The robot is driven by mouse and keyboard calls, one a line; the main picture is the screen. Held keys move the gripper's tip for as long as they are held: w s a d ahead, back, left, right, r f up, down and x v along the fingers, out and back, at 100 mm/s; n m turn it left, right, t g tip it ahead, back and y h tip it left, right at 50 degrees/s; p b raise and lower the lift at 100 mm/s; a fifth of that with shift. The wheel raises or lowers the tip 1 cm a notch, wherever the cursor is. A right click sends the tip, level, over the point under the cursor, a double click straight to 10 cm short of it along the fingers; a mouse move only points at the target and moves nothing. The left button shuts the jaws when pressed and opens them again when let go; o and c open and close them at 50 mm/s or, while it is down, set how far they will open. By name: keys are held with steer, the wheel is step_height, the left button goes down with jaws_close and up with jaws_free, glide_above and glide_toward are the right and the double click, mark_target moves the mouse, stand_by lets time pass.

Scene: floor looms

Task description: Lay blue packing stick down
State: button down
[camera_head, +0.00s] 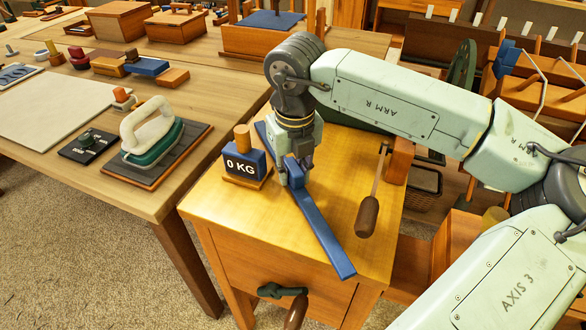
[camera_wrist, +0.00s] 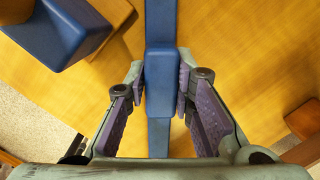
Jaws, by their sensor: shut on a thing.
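The blue packing stick (camera_head: 322,236) is a long flat blue bar with a raised block in its middle. It lies low over the top of the small wooden table (camera_head: 230,213), running from back left to front right. I cannot tell whether it touches the tabletop. My gripper (camera_head: 296,179) points down and is shut on the raised block. In the wrist view the block (camera_wrist: 161,75) sits between the two purple-padded fingers of my gripper (camera_wrist: 160,88), and the bar runs up and down the picture. The stick's far end is partly hidden behind my gripper in the head view.
A blue 0 KG weight (camera_head: 245,164) with a wooden knob stands left of the stick. A wooden-handled crank (camera_head: 368,210) is at the right. A larger table at the left holds a white-handled iron (camera_head: 150,135) on a dark board. The tabletop's front left is clear.

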steer(key=c, duration=1.4)
jaws_free()
steer(key=shift+o, duration=0.2)
